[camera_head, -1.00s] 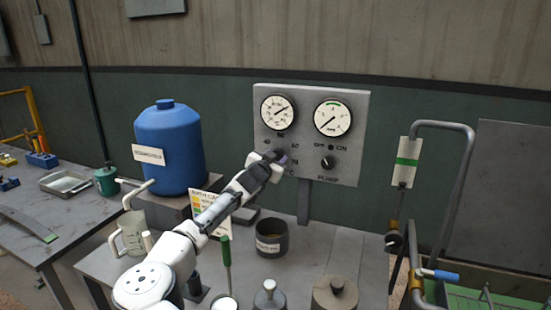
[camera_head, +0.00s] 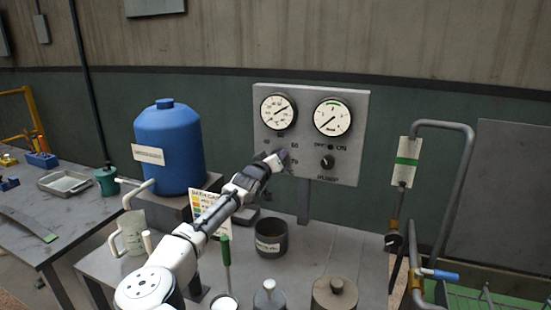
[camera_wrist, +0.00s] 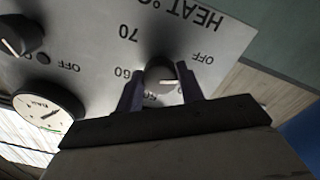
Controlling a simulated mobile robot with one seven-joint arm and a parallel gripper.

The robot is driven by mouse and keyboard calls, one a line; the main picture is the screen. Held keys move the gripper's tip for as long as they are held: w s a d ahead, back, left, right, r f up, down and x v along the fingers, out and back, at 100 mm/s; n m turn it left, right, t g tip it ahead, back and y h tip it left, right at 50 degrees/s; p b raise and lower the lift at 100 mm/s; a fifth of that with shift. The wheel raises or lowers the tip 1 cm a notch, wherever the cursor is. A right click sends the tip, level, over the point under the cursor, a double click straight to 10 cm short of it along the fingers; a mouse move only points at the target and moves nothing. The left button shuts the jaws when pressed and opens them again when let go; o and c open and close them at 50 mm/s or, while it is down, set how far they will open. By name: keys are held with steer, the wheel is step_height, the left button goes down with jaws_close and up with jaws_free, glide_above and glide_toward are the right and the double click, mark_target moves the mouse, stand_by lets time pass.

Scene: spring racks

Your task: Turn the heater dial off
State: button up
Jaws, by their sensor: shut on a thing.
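The heater dial (camera_wrist: 160,76) is a dark round knob with a white pointer line, on the grey panel marked HEAT. My gripper (camera_wrist: 161,84) has one finger on each side of it and is shut on it. In the wrist view the pointer line points right, below the OFF mark (camera_wrist: 204,58); the 60 and 70 marks are on the left. In the head view my gripper (camera_head: 281,158) is at the lower left of the control panel (camera_head: 310,96) and hides the dial.
The pump knob (camera_head: 327,162) is just right of my gripper. Two gauges (camera_head: 278,112) (camera_head: 332,117) are above. A blue tank (camera_head: 170,150) stands left of my arm. A dark pot (camera_head: 271,238) and several lidded items stand on the bench below.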

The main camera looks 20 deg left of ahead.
steer(key=shift+f+n, duration=0.1)
steer(key=shift+n, duration=0.6)
steer(key=o, duration=1)
steer(key=shift+d, duration=0.1)
steer(key=s+b, duration=0.2)
steer(key=s, duration=0.2)
steer(key=s+b, duration=0.2)
steer(key=s, duration=0.3)
steer(key=s+a+b, duration=0.1)
steer(key=s+b, duration=0.1)
steer(key=s, duration=0.2)
steer(key=shift+s, duration=0.4)
